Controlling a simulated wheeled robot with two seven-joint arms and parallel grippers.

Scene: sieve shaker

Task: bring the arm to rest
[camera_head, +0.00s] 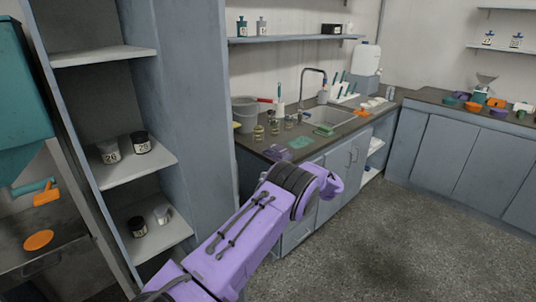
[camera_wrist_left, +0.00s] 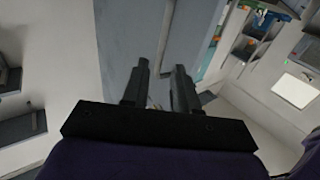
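My left arm (camera_head: 240,235), purple with a black ribbed joint, reaches in from the bottom left of the head view. Its purple far end (camera_head: 331,184) is in the air in front of the counter's cabinets. Its fingers cannot be made out there. In the left wrist view my left gripper (camera_wrist_left: 161,68) shows two black fingers with a gap between them. No object is seen held in it. A blurred grey panel lies behind the fingers. My right gripper is in neither view.
A grey open shelf unit (camera_head: 185,110) with small jars (camera_head: 140,142) stands close to the left of my arm. The sink counter (camera_head: 262,146) with glassware lies beyond the arm. A second counter (camera_head: 440,95) runs along the right. The grey floor (camera_head: 390,235) at lower right is clear.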

